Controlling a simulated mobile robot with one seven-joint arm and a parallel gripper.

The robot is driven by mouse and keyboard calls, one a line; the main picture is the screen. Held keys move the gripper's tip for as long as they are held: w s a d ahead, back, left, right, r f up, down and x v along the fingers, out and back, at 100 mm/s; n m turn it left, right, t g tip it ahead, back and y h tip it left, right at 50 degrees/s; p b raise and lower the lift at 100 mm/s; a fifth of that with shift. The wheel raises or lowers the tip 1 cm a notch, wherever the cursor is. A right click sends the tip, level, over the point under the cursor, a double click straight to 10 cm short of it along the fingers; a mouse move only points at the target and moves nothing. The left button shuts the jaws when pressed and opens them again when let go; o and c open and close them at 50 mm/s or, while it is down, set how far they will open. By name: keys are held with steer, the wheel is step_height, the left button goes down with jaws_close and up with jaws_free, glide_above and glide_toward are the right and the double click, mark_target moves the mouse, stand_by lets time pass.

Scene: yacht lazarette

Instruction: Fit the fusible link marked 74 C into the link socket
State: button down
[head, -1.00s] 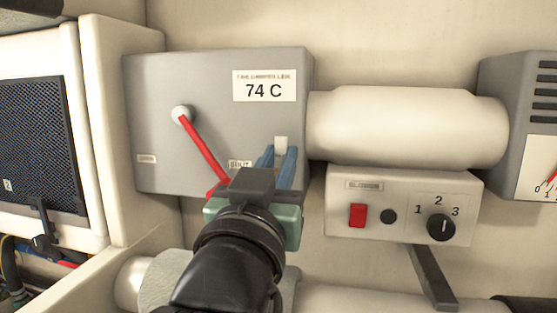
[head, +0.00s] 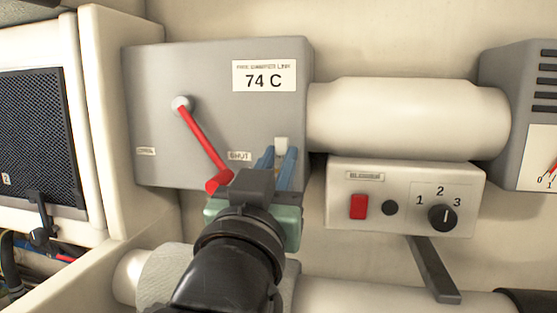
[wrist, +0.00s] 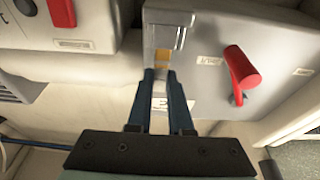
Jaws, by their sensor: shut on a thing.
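My gripper (head: 277,160), with blue fingers, is at the lower right corner of the grey damper box (head: 215,85). In the wrist view the fingers (wrist: 160,76) are shut on a small brass-coloured piece (wrist: 161,64), which appears to be the fusible link. Its marking is not readable. The pale grey link socket (wrist: 167,17) lies directly beyond the fingertips, and a light part of it shows above the fingers in the head view (head: 281,143). I cannot tell whether the link touches or sits inside the socket. A "74 C" label (head: 264,76) is on the box.
A red lever (head: 203,140) on the box points down right near the SHUT label, close to my gripper. A blower panel (head: 405,198) with red switch and knob stands to the right, under a thick white duct (head: 408,122). A vent grille (head: 38,140) is at left.

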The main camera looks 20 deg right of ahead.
steer(key=shift+f+b, duration=0.8)
steer(key=shift+f, duration=0.2)
steer(key=c, duration=0.8)
jaws_free()
steer(key=shift+o, duration=0.2)
steer(key=b+v, duration=0.9)
steer(key=v, duration=0.4)
steer(key=shift+b, duration=0.3)
